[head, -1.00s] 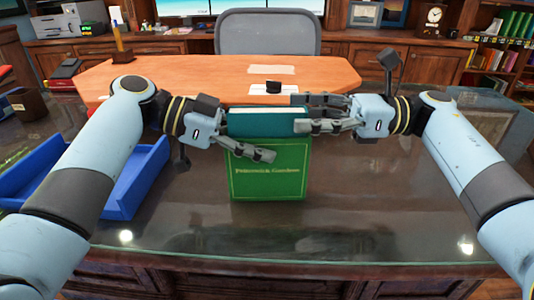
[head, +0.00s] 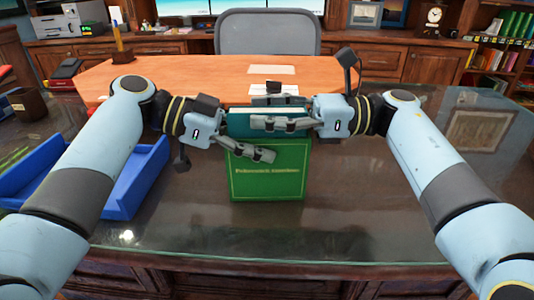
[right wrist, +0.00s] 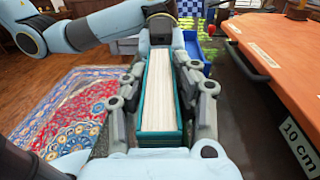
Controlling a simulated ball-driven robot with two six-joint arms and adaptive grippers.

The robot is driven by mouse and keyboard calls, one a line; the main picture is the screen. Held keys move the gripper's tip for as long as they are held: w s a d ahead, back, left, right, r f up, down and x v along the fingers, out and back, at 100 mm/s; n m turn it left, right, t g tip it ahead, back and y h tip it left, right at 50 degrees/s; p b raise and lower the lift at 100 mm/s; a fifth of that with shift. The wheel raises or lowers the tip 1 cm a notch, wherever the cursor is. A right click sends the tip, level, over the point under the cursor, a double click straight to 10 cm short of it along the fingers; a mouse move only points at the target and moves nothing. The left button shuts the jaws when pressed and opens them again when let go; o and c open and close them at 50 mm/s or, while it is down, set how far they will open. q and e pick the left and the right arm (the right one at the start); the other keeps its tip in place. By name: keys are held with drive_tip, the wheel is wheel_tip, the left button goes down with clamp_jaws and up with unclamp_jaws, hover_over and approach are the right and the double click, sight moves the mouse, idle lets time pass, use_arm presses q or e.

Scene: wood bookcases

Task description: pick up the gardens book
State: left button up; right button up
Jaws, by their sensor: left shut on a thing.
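The gardens book (head: 268,180) is green with a gold frame and gold lettering. It faces me upright near the middle of the dark desk. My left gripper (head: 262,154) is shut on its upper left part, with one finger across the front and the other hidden. A teal part with pale pages (head: 240,125) shows above the green cover; I cannot tell whether it is a separate book. My right gripper (head: 258,111) is open around this part, coming from the right. In the right wrist view the pale page edge (right wrist: 160,85) lies between its fingers (right wrist: 160,100).
A blue tray (head: 140,190) stands left of the book, under my left arm. An orange-topped desk (head: 180,75) and a grey chair (head: 267,35) are behind. The dark glossy desk (head: 350,220) is clear in front and to the right of the book.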

use_arm(q)
drive_tip(key=shift+f, duration=0.1)
use_arm(e)
clamp_jaws()
drive_tip(key=shift+r, duration=0.2)
wheel_tip(320, 180, up, 10)
drive_tip(key=shift+f, duration=0.1)
use_arm(q)
drive_tip(key=o, duration=1.3)
drive_tip(key=shift+o, duration=0.2)
drive_tip(key=shift+a, duration=0.1)
